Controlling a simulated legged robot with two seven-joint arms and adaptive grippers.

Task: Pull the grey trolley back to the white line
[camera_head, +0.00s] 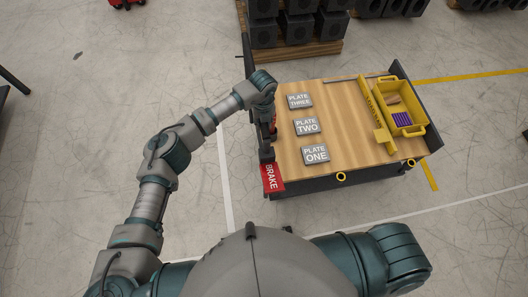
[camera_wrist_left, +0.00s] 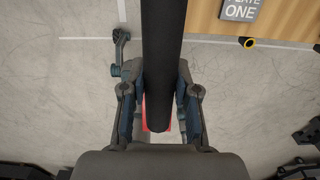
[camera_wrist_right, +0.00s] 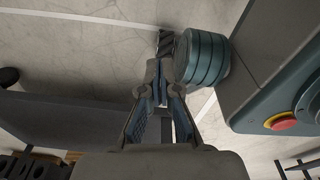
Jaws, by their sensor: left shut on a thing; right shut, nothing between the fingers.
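The trolley (camera_head: 352,150) has a wooden top and dark grey ends, and stands right of centre in the head view. A black handle bar runs along its left end; it shows close up in the left wrist view (camera_wrist_left: 163,55). My left gripper (camera_wrist_left: 160,95) is shut on this bar; in the head view my arm partly hides the grip. A white line (camera_head: 224,170) lies on the floor just left of the trolley, apart from it. My right gripper (camera_wrist_right: 160,85) is shut and empty, away from the trolley.
Plates one, two (camera_head: 307,126) and three lie on the trolley, with a yellow tray (camera_head: 410,122) at its right. A red brake tag (camera_head: 272,178) is at its near left corner. A pallet of black boxes (camera_head: 300,50) stands close behind.

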